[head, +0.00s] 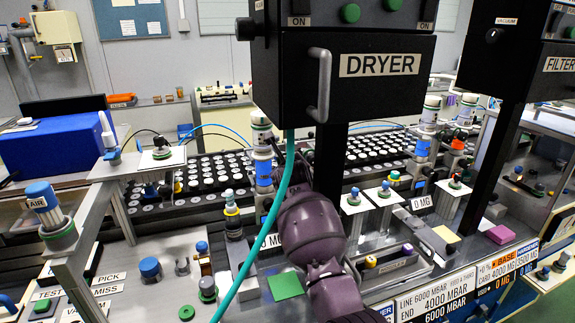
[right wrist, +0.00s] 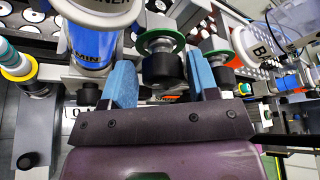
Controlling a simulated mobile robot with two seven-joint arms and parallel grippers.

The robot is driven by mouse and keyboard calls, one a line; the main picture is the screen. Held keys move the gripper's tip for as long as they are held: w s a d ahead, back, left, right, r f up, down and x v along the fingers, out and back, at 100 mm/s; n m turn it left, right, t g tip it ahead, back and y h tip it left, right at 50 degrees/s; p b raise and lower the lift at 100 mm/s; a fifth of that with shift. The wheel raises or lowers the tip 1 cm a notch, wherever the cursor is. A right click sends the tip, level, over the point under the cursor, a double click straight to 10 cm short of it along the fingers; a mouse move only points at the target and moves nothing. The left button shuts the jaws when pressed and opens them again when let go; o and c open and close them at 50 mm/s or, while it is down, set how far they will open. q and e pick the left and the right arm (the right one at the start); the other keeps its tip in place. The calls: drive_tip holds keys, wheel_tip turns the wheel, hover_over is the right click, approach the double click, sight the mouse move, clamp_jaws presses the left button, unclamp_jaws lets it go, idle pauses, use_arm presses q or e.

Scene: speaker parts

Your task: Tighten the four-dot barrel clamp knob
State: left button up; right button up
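In the right wrist view my right gripper (right wrist: 159,65) is open, with its blue fingers on either side of a black knob (right wrist: 166,70) with a green collar. I cannot tell whether the fingers touch it. A second black knob with a green collar (right wrist: 218,58) is just right of the right finger. No dots are readable on either knob, so I cannot tell which is the four-dot one. In the head view my purple right arm (head: 312,225) reaches up beside a barrel column (head: 262,150); its fingers are hidden there. My left gripper is not in view.
The black DRYER box (head: 375,75) and its post (head: 330,150) stand close to my right arm. A teal hose (head: 275,220) hangs in front of the column. In the wrist view a blue barrel (right wrist: 90,45) stands close left of the fingers. Another barrel column (head: 425,145) is to the right.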

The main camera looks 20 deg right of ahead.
drive_tip(key=shift+o, duration=0.6)
drive_tip(key=shift+r, duration=0.15)
